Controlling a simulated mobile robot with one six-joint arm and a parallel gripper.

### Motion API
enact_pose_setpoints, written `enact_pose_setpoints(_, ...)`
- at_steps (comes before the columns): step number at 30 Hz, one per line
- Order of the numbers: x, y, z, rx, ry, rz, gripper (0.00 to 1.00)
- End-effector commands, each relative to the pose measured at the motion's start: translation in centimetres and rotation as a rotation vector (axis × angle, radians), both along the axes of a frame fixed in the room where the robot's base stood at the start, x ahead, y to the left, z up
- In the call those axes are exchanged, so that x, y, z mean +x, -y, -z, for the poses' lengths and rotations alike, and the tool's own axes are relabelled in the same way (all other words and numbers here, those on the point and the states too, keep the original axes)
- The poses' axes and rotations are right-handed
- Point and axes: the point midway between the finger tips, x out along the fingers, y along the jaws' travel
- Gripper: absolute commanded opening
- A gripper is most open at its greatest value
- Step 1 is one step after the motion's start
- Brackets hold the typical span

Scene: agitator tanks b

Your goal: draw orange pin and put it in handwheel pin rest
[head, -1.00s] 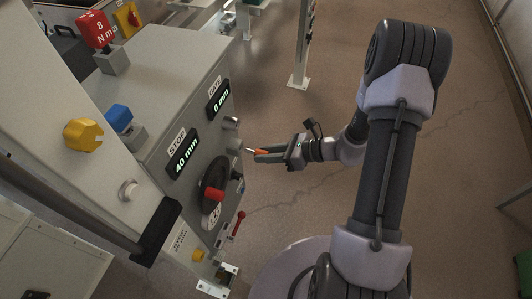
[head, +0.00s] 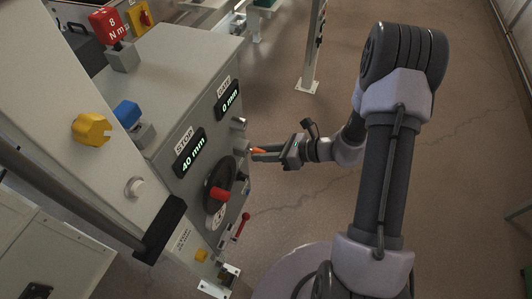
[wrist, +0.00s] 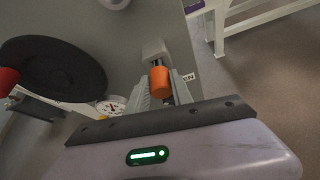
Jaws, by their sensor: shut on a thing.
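My gripper (head: 262,154) is shut on the orange pin (head: 257,151), beside the grey panel of the machine. In the wrist view the orange pin (wrist: 160,83) sits between the fingers, its far end at or just in front of a grey block (wrist: 155,50) on the panel. I cannot tell whether the pin is inside that block. The black handwheel (head: 216,184) with its red knob (head: 221,194) is left of and below the gripper; the handwheel also shows in the wrist view (wrist: 55,70). I cannot tell which fitting is the handwheel pin rest.
The panel carries a STOP display (head: 189,153) reading 40 mm, another display (head: 229,102) reading 0 mm, and a red lever (head: 241,226). A grey cylinder (head: 238,124) sticks out just above the gripper. Open floor (head: 300,205) lies right of the panel.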

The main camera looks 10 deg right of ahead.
Motion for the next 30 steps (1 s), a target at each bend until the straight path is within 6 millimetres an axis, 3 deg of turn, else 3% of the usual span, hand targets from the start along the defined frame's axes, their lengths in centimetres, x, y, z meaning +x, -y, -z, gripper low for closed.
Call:
enact_pose_setpoints(16, 1.0, -1.4, 0.0, 0.001, 0.001, 0.000, 0.00)
enact_pose_setpoints(17, 1.0, -1.3, 0.0, 0.001, 0.001, 0.000, 0.33)
enact_pose_setpoints(20, 1.0, -1.3, 0.0, 0.001, 0.001, 0.000, 0.52)
enact_pose_setpoints(30, 0.9, -1.3, 0.0, 0.000, 0.000, 0.000, 0.52)
